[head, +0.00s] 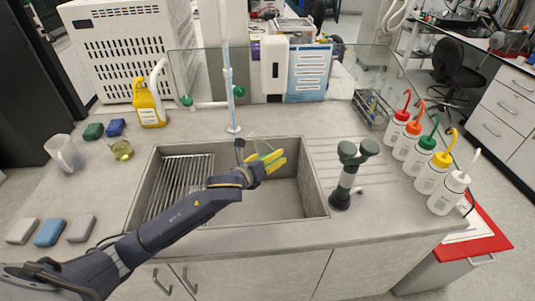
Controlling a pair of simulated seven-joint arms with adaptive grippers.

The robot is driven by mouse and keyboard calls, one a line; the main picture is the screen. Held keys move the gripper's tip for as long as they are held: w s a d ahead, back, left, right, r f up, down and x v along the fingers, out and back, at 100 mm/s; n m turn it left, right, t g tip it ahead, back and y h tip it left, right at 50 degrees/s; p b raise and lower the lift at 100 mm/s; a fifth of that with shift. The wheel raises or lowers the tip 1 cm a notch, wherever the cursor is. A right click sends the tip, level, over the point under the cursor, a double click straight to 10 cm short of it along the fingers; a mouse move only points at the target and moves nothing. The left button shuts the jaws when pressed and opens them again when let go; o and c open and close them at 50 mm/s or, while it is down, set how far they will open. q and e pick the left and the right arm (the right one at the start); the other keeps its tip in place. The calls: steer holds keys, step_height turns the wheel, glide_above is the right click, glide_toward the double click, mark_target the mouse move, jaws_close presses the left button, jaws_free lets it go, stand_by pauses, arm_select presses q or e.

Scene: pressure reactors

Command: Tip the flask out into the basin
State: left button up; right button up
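A small clear glass vessel with yellow-green liquid (122,151), which looks like the flask, stands upright on the counter left of the basin. The grey basin (318,190) is sunk into the counter, with a ribbed drying rack in its left part. My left arm reaches across the basin from the left. Its gripper (254,158) is over the basin's back middle, well to the right of the vessel. A yellow thing (271,163) shows right at the gripper's tip. Whether the gripper holds it, or how its fingers stand, is too small to tell. My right gripper is out of view.
A tap (229,90) rises behind the basin. A green-headed eyewash (347,175) stands at its right edge, with several wash bottles (430,172) further right. A clear jug (64,153), yellow jug (148,104) and sponges (49,232) are on the left.

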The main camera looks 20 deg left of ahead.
arm_select(q)
steer(key=shift+s+d+f+n+h, duration=0.1)
steer(key=shift+d+f+n+h, duration=0.35)
steer(key=shift+d, duration=0.45)
steer(key=shift+d+f+n+h, duration=0.15)
steer(key=shift+d+f+n, duration=0.35)
steer(key=shift+d, duration=0.4)
steer(key=shift+s+d+f+n+h, duration=0.1)
steer(key=shift+d+f+n+h, duration=0.2)
steer(key=shift+d+n, duration=0.5)
steer(key=shift+c, duration=0.2)
step_height(320, 180, up, 9)
steer(key=d+n+t+h, duration=0.2)
steer(key=n+t, duration=0.2)
steer(key=n, duration=0.6)
steer(key=shift+d, duration=0.4)
steer(key=shift+r+n, duration=0.15)
steer(key=shift+n, duration=0.2)
